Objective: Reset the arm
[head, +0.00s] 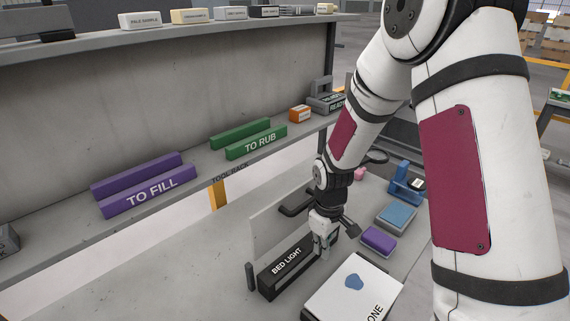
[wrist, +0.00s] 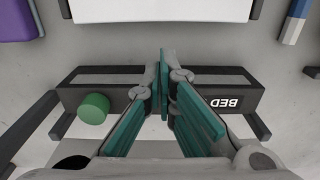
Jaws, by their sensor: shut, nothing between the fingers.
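My gripper (head: 322,247) points down at the end of my white arm, close over the black box labelled BED LIGHT (head: 285,262). The fingers are shut with nothing between them. In the wrist view the teal-padded fingers (wrist: 169,80) lie across the middle of the black box (wrist: 238,98), hiding part of it. I cannot tell whether they touch it. A green cylinder (wrist: 93,108) shows near the other end of the box in the wrist view; I do not make it out in the head view.
A white slab (head: 350,290) lies just beside the box, with a purple block (head: 379,241) and a blue block (head: 396,216) beyond. A rack shelf at left holds purple TO FILL (head: 150,190) and green TO RUB (head: 256,143) bars. Bare slab lies left of the box.

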